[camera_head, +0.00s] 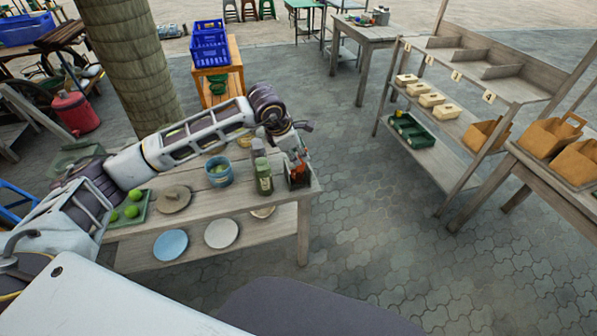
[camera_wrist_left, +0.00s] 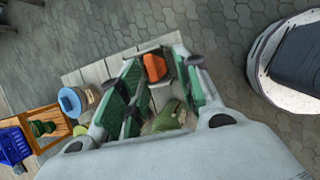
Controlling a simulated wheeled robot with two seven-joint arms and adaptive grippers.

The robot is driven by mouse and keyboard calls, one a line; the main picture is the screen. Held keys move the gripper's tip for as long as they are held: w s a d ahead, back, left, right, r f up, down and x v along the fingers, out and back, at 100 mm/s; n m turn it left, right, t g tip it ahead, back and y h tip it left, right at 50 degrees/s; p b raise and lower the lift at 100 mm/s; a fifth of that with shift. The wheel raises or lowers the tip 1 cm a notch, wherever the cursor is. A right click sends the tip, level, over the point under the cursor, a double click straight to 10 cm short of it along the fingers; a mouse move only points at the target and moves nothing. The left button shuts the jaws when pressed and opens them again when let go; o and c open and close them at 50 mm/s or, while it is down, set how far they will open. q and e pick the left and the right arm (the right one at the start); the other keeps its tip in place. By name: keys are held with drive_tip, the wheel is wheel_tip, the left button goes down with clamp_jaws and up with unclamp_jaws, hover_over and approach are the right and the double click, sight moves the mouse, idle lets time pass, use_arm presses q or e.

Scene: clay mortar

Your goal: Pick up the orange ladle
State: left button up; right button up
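My left gripper (camera_head: 297,158) reaches over the right end of the wooden table, pointing down. Its green-padded fingers (camera_wrist_left: 156,72) are apart in the left wrist view. An orange object (camera_wrist_left: 154,67), which looks like part of the orange ladle, shows between and just beyond the fingertips. In the head view a bit of orange-red (camera_head: 299,172) shows in a dark container (camera_head: 298,182) right under the gripper. The ladle's full shape is hidden, and I cannot tell whether the fingers touch it. My right gripper is not in view.
On the wooden table (camera_head: 240,197), green bottles (camera_head: 264,178) stand close left of the gripper, with a blue bucket (camera_head: 219,172) farther left. Plates (camera_head: 222,233) lie on the lower shelf. A shelf rack (camera_head: 440,150) stands right, across open paving.

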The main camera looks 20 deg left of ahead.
sight(303, 163)
use_arm(q)
drive_tip(key=shift+p+x, duration=0.45)
drive_tip(key=shift+x, duration=2.15)
drive_tip(key=shift+w+a+r, duration=0.1)
drive_tip(key=shift+w, duration=0.1)
clamp_jaws()
